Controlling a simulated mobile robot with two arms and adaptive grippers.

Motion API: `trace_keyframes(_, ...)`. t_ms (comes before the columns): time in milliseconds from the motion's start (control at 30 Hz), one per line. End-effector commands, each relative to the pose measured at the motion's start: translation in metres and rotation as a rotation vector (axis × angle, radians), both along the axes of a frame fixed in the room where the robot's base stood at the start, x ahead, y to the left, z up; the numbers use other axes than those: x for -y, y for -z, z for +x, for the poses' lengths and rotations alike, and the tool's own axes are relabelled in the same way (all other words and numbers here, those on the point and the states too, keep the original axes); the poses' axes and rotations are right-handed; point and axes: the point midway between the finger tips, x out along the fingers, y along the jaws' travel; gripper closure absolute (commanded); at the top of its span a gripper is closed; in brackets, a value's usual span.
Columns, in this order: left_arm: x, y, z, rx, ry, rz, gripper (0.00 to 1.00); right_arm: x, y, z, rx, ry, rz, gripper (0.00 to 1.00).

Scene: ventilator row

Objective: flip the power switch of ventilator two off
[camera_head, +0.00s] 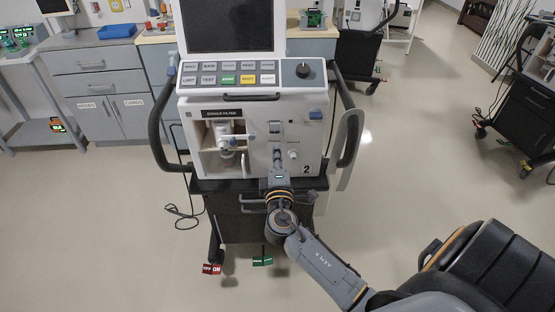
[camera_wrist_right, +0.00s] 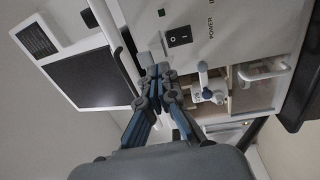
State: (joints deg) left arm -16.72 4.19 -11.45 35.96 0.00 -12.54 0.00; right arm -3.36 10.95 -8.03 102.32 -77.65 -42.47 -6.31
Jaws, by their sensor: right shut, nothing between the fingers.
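Ventilator two (camera_head: 306,140) stands ahead of me in the head view, with the number 2 low on its white front. In the right wrist view its black rocker power switch (camera_wrist_right: 179,37) sits on the white panel beside the word POWER. The switch is small in the head view (camera_head: 275,127); I cannot tell which side is pressed. My right gripper (camera_head: 277,160) is in front of the panel, below the switch. Its fingers (camera_wrist_right: 158,70) are shut and empty, close to the switch in the wrist view; contact is not clear. My left gripper is not in view.
An open filter compartment (camera_head: 203,160) is left of the switch. Dark side handles (camera_head: 156,125) flank the machine. Red (camera_head: 211,269) and green (camera_head: 262,261) tags show near the cart's base.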

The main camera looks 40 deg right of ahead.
Motion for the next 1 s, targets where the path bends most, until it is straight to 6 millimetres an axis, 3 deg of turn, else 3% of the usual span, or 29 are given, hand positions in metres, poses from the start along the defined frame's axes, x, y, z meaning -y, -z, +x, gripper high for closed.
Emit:
trace_keyframes(200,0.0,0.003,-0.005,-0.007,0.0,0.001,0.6,-0.011,-0.002,-0.018,-0.001,0.001,0.001,1.0)
trace_keyframes(800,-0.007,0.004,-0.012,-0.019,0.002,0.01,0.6,-0.012,-0.002,-0.019,-0.001,0.0,0.001,1.0)
trace_keyframes(900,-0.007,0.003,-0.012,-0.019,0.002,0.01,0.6,-0.013,0.012,-0.018,-0.027,-0.008,0.019,1.0)
trace_keyframes(967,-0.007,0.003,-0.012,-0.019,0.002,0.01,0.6,-0.015,0.033,-0.017,-0.067,-0.021,0.05,1.0)
trace_keyframes(1000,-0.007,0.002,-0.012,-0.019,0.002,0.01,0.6,-0.017,0.054,-0.018,-0.103,-0.032,0.08,1.0)
